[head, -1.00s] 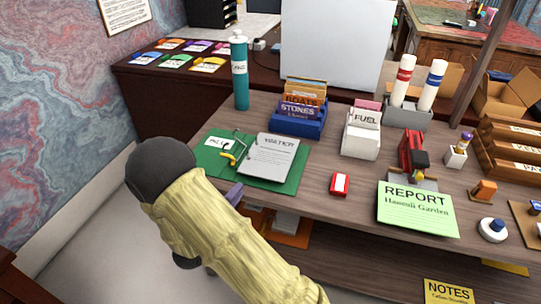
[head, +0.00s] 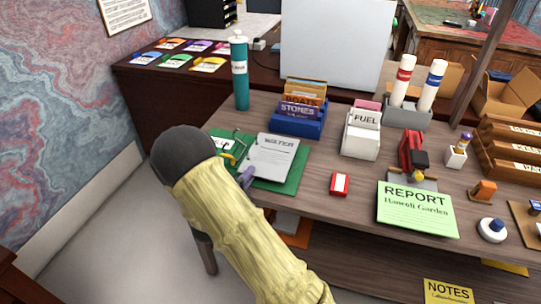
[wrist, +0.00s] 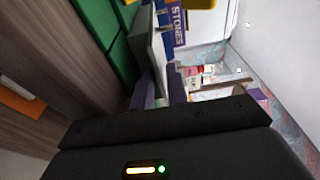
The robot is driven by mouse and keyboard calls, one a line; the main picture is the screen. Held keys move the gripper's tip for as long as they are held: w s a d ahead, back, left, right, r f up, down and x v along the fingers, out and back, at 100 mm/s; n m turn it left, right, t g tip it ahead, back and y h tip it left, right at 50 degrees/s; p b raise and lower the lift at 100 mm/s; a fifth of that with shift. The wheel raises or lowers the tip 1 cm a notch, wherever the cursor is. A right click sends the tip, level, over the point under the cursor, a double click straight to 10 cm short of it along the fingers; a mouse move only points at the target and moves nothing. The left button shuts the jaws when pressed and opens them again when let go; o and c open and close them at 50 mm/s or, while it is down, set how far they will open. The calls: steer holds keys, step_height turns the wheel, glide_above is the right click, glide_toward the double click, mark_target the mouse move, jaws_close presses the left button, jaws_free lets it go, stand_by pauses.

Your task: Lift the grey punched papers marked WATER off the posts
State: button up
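The grey punched papers marked WATER (head: 272,158) lie on the open green binder (head: 292,183), at its right half. They also show almost edge-on in the wrist view (wrist: 155,45), beside the green cover (wrist: 118,40). Metal posts (head: 237,138) and a yellow lever (head: 228,157) are at the papers' left. My gripper (head: 247,177) is at the papers' near left edge, its fingertips small and purple. In the wrist view its two fingers (wrist: 163,82) stand apart, with the papers' edge near the gap. I cannot tell whether either finger touches them.
A blue box of STONES cards (head: 298,122) stands behind the binder, and a teal bottle (head: 240,75) at its far left. A red-and-white block (head: 340,184) and the white FUEL box (head: 361,138) are to the right. Bare desk lies between binder and block.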

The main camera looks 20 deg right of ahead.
stand_by(0.5)
jaws_close()
steer(key=shift+r, duration=0.1)
step_height(320, 180, up, 10)
steer(key=p, duration=0.1)
stand_by(0.4)
stand_by(0.4)
